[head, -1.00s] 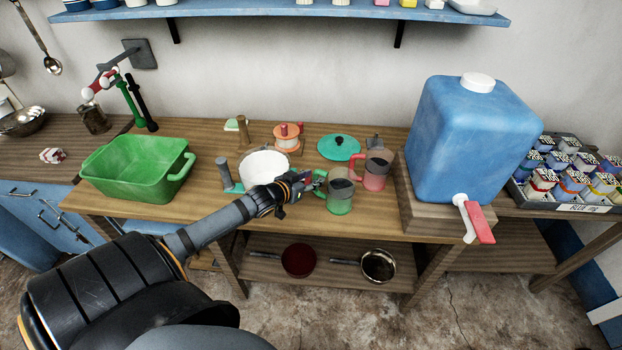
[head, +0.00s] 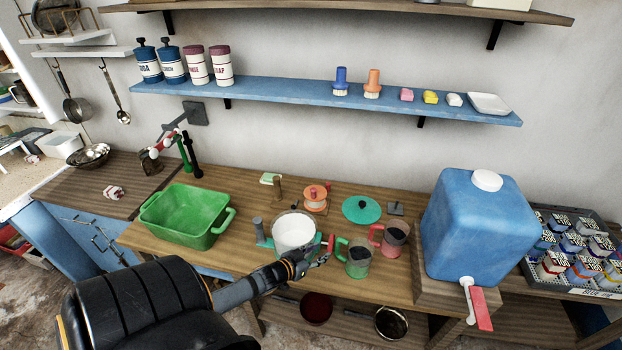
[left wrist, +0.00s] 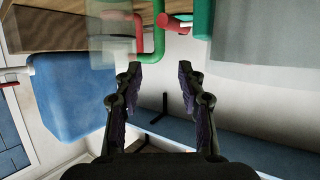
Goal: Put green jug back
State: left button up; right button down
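The green jug (head: 358,261), a see-through vessel with a green handle and dark contents, stands upright on the wooden worktop. My left gripper (head: 325,260) is just left of its handle. In the left wrist view, which looks upside down, my left gripper (left wrist: 158,82) has its fingers apart with nothing between them. The jug's green handle (left wrist: 158,42) lies just beyond the fingertips, apart from them. Part of the jug's clear body (left wrist: 112,45) shows at the upper left. My right gripper is not in view.
A red-handled jug (head: 395,238) stands close behind the green one. A white pot (head: 295,235) is to the left. A blue water tank (head: 475,225) on a wooden block stands to the right. A teal lid (head: 361,210) lies behind. A green basin (head: 185,220) is at the left.

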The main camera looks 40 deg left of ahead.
pick_arm(q)
jog(key=p+v, duration=0.1)
jog(key=v, duration=0.2)
jog(key=shift+s, duration=0.1)
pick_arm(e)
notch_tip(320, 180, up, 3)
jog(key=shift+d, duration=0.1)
